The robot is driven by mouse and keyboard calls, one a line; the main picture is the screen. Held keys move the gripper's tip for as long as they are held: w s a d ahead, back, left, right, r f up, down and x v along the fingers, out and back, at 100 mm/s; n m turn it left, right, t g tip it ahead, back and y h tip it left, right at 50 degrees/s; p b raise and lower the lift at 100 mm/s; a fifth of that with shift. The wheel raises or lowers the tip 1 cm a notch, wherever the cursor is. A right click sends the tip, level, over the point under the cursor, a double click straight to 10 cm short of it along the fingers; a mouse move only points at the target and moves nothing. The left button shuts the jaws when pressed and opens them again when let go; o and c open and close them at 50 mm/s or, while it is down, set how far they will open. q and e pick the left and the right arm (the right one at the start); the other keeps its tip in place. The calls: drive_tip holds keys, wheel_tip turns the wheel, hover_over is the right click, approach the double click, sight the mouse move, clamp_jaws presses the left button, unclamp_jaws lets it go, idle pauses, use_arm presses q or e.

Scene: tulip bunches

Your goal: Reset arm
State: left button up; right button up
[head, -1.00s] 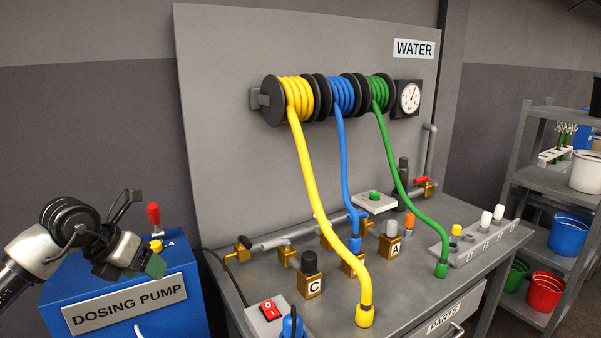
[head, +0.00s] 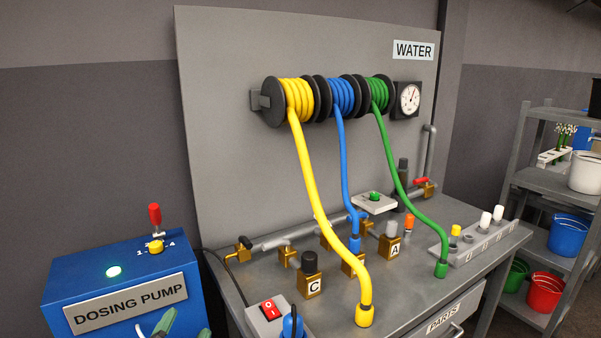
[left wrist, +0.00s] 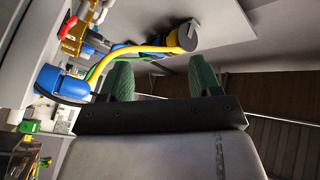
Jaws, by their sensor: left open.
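My left gripper (head: 185,329) shows only as two green fingertips at the bottom edge of the head view, in front of the dosing pump's lower part. In the left wrist view the gripper (left wrist: 160,82) has its two green fingers wide apart with nothing held between them. My right gripper is not in view.
The grey bench (head: 400,293) beside the pump carries brass valves, a red switch box (head: 267,311) and a parts rack (head: 478,243). Yellow (head: 313,190), blue (head: 346,168) and green (head: 396,166) hoses hang from reels. A shelf (head: 540,180) with buckets stands at the right.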

use_arm(q)
drive_tip(key=s+a+f+n+g+y, duration=0.3)
drive_tip(key=s+f+n+g, duration=0.3)
drive_tip(key=s+f+g, duration=0.5)
drive_tip(key=s+d+f+n+g+h, duration=0.2)
drive_tip(key=s+f+g, duration=0.45)
drive_tip(key=s, duration=0.65)
wheel_tip(320, 180, down, 28)
drive_tip(key=s+f, duration=0.1)
drive_tip(key=s+a+f+g, duration=0.1)
drive_tip(key=s+a+f, duration=0.1)
drive_tip(key=s+f, duration=1.3)
drive_tip(key=shift+s+a, duration=0.4)
drive_tip(key=shift+s, duration=0.25)
